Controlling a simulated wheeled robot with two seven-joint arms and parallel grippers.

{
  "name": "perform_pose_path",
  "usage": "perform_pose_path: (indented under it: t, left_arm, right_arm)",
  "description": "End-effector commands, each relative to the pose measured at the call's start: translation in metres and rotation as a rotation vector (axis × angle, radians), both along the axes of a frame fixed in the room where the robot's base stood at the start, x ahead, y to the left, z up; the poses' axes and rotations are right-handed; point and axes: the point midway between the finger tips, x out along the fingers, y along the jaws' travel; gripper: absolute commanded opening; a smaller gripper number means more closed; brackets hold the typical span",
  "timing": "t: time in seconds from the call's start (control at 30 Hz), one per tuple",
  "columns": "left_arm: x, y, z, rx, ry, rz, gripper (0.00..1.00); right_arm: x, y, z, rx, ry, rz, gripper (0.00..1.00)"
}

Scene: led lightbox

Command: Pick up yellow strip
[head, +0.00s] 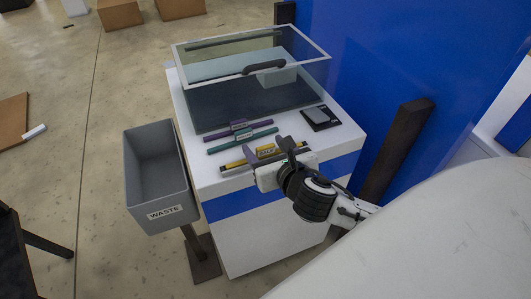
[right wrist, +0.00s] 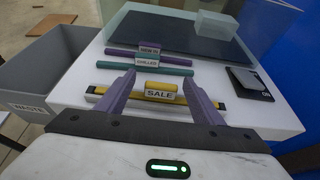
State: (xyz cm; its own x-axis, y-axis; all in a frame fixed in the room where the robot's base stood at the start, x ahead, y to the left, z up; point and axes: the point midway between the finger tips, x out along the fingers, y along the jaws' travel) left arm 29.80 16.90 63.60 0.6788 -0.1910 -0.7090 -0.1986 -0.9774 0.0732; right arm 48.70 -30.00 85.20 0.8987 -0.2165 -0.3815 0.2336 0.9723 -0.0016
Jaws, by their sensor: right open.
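The yellow strip (head: 235,164) lies on the front of the white table top, with a "SALE" label on it. In the right wrist view the yellow strip (right wrist: 152,86) lies crosswise between and ahead of my fingers. My right gripper (head: 272,149) is open over the strip; its purple fingers (right wrist: 163,87) stand wide apart on either side of the label. I cannot tell whether the fingers touch the strip. The gripper hides part of the strip in the head view. My left gripper is not in view.
A teal strip (head: 228,145) and a purple strip (head: 222,133) lie behind the yellow one. A glass-lidded lightbox (head: 250,105) stands at the back. A small black device (head: 320,117) lies at the right. A grey "WASTE" bin (head: 165,215) stands left of the table.

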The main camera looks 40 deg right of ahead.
Motion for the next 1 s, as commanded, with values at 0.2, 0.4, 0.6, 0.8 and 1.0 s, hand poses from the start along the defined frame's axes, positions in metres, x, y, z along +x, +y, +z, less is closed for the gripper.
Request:
perform_pose_path:
  t: [0.2, 0.4, 0.6, 0.8, 1.0]
  left_arm:
    - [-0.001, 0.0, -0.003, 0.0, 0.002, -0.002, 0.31]
    - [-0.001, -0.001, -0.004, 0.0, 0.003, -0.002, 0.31]
    - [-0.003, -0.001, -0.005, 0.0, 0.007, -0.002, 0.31]
    - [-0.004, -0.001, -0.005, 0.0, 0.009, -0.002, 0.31]
    - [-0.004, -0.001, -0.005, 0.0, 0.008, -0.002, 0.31]
  right_arm:
    - [0.029, -0.01, -0.013, 0.001, 0.001, -0.003, 0.61]
    - [0.041, -0.012, -0.018, 0.002, 0.001, 0.001, 0.61]
    - [0.04, -0.012, -0.018, 0.002, 0.002, 0.001, 0.56]
    - [0.04, -0.012, -0.018, 0.002, 0.002, 0.001, 0.22]
    - [0.04, -0.012, -0.018, 0.002, 0.001, 0.001, 0.17]
